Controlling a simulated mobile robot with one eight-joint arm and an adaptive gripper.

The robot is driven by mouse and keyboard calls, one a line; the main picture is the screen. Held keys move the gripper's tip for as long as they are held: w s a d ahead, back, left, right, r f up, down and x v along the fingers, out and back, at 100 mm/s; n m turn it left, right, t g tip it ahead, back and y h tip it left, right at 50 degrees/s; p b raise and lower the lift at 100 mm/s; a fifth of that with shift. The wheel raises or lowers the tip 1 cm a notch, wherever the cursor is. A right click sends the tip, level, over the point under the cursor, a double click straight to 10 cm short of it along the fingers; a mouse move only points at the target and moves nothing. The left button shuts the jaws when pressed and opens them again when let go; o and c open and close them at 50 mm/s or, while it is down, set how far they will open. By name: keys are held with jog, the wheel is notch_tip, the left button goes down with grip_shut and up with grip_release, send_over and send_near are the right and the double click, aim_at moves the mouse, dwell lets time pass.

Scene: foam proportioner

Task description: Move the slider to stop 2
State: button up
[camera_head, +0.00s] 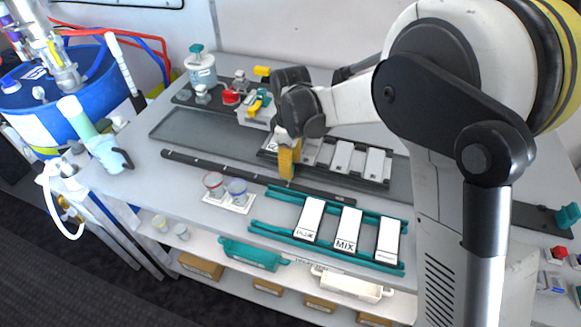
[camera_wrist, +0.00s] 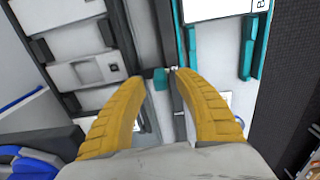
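A long dark rail (camera_head: 215,168) runs along the bench between the grey tray and the teal rack. In the wrist view the rail (camera_wrist: 166,30) runs up from between my fingertips. A small teal block (camera_wrist: 161,80) sits by the rail there, between and just beyond the fingertips; I cannot tell for certain whether it is the slider. In the head view that spot is hidden by my gripper (camera_head: 287,163). My gripper's yellow fingers, also in the wrist view (camera_wrist: 160,78), point down over the rail, apart with a gap between them. No stop numbers are readable.
The teal rack (camera_head: 262,226) with white cards, one reading MIX (camera_head: 346,230), lies right beside the rail. Two small cups (camera_head: 236,192) stand on a white plate in front. A tray of light blocks (camera_head: 343,155) lies behind. A bottle (camera_head: 200,70) stands at back left.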

notch_tip(320, 180, up, 11)
jog(key=shift+f, duration=0.1)
dwell(0.4)
jog(key=s+d+r+m+t+b, duration=0.1)
jog(key=s+d+r+m+t, duration=0.2)
jog(key=d, duration=0.4)
jog(key=s+d+r+m+b, duration=0.1)
jog(key=s+d+r+m, duration=0.1)
jog(key=s+d+m, duration=0.3)
jog(key=s+d+f+m+t+b, duration=0.1)
jog(key=s+d+f+m+t, duration=0.3)
jog(key=s+d+m, duration=0.3)
jog(key=s+d, duration=0.3)
jog(key=s, duration=0.1)
jog(key=shift+s+d, duration=0.2)
jog(key=shift+s, duration=0.2)
